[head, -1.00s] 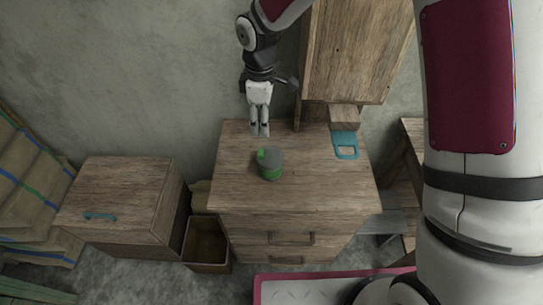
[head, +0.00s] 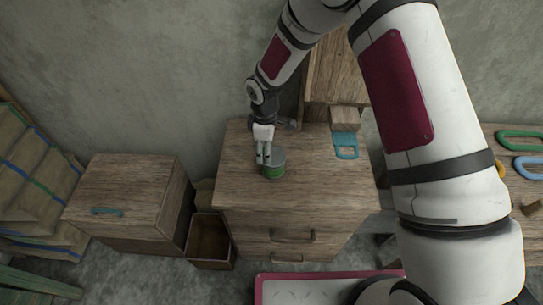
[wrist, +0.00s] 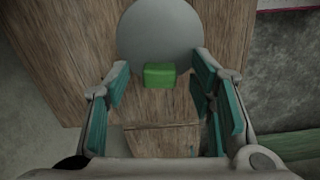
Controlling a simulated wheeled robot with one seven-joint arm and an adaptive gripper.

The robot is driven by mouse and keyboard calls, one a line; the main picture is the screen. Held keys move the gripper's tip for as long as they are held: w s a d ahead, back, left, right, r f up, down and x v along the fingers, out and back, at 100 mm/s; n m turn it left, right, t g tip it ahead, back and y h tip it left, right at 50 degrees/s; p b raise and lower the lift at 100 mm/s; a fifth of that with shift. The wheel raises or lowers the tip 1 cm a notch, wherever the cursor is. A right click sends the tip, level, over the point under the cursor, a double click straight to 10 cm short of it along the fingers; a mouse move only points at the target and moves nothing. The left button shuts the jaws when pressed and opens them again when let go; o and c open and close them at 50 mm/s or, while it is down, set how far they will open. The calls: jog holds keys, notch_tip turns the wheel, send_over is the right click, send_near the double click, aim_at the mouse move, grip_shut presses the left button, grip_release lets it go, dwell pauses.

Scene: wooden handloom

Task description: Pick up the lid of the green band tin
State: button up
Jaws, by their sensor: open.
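The green band tin (head: 275,172) stands upright on the wooden drawer cabinet, a grey can with a green band. Its lid (head: 279,154) is grey and round. The lid (wrist: 158,35) shows from above in the wrist view, with a green block-like tab (wrist: 159,76) at its near edge. My gripper (head: 264,158) is over the left side of the tin, pointing down, and partly hides it in the head view. In the wrist view my gripper (wrist: 162,80) is open, its teal-padded fingers on either side of the tab with gaps between. I cannot tell its exact height above the lid.
The cabinet top (head: 240,185) is mostly clear around the tin. A tall wooden panel (head: 335,75) stands behind. A lower cabinet (head: 130,190) and an open bin (head: 209,240) are at left.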

jog(key=shift+f, duration=0.1)
jog(key=shift+c, duration=0.2)
jog(key=c, duration=1.1)
